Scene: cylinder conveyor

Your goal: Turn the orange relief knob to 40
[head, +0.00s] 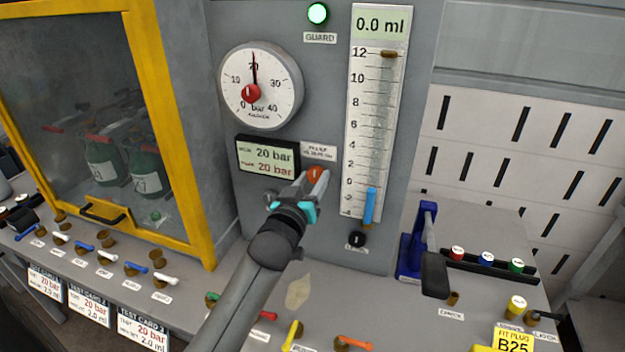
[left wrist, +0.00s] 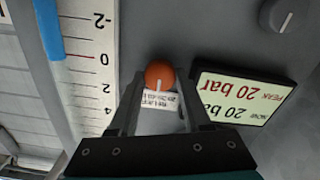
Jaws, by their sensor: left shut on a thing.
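The orange relief knob (head: 316,174) is on the grey panel, under a small white label and right of the pressure display (head: 267,161). My left gripper (head: 312,186) reaches up to it and is shut on it. In the left wrist view the orange knob (left wrist: 159,75) sits between the two fingertips, with a pale pointer line on its face. The display reads 20 bar on both lines. The round gauge (head: 262,85) has its black needle at about 20, and a red hub. The knob's scale is too small to read. My right gripper is not in view.
A tall scale (head: 376,110) with a blue column stands right of the knob, its readout 0.0 ml. A black knob (head: 357,240) is below it. A yellow-framed guard window (head: 165,120) is at left. Small coloured levers line the bench, and a blue lever stand (head: 412,262) is at right.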

